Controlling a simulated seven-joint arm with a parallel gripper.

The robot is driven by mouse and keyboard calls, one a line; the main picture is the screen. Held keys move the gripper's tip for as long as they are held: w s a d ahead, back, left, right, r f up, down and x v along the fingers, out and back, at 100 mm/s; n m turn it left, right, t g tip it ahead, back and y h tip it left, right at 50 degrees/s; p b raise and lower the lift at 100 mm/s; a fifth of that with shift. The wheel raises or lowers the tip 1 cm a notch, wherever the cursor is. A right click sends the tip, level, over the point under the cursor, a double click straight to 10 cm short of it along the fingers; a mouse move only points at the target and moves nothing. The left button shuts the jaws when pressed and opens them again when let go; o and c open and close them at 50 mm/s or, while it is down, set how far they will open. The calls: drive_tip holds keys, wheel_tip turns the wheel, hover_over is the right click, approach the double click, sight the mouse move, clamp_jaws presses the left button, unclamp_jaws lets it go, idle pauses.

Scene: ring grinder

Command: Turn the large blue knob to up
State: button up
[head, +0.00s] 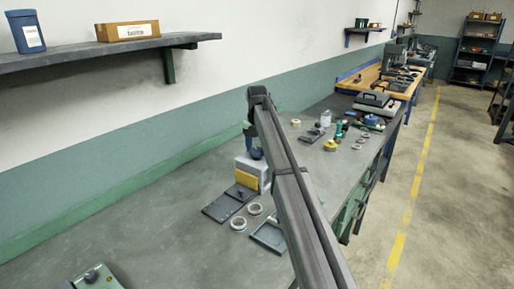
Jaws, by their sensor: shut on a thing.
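The ring grinder (244,178), a light grey box with a yellow front panel, stands on the workbench left of my arm. A dark blue knob (257,154) shows at its top, partly covered; I take it for the large blue knob. My arm rises across the middle and bends down at its far end. My gripper (251,146) is small and partly hidden there, right at the knob, and is shut on it. The fingertips and the direction the knob points are too small to make out.
A dark plate (222,208) and metal rings (239,223) lie in front of the grinder. A tray (268,236) is partly behind my arm. Small parts and a dark case (375,103) stand farther back. A green-grey fixture (97,278) is at lower left.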

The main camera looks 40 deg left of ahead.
sight(257, 150)
drive_tip(key=shift+n, duration=2.3)
drive_tip(key=o, duration=1.1)
drive_tip(key=shift+c, duration=0.2)
wheel_tip(257, 150, up, 14)
drive_tip(key=shift+f, duration=0.1)
